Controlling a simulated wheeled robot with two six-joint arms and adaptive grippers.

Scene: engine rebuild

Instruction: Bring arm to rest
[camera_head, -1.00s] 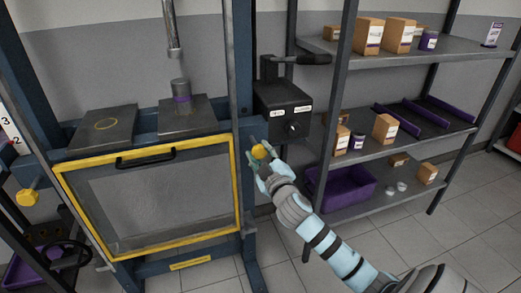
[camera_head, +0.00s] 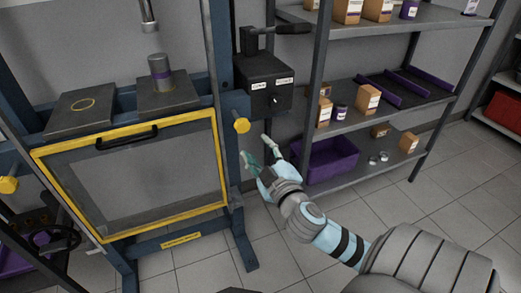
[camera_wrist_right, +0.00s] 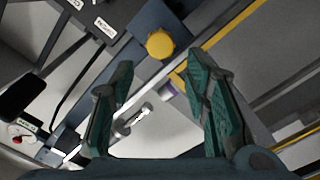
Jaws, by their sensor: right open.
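My right gripper (camera_head: 257,154) is open and empty in the head view, in front of the press frame's right post. A yellow knob (camera_head: 241,125) on that post is just above and left of its fingertips, apart from them. In the right wrist view, the two green-padded fingers of the right gripper (camera_wrist_right: 160,98) are spread wide. The yellow knob (camera_wrist_right: 160,44) shows beyond and between them, with nothing held. My left gripper is not in view.
A press with a yellow-framed guard (camera_head: 135,180) stands at left. A black control box (camera_head: 264,80) with a lever is above the gripper. A shelf (camera_head: 350,130) with boxes and a purple bin (camera_head: 325,160) is at right. Floor tiles (camera_head: 400,215) below are clear.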

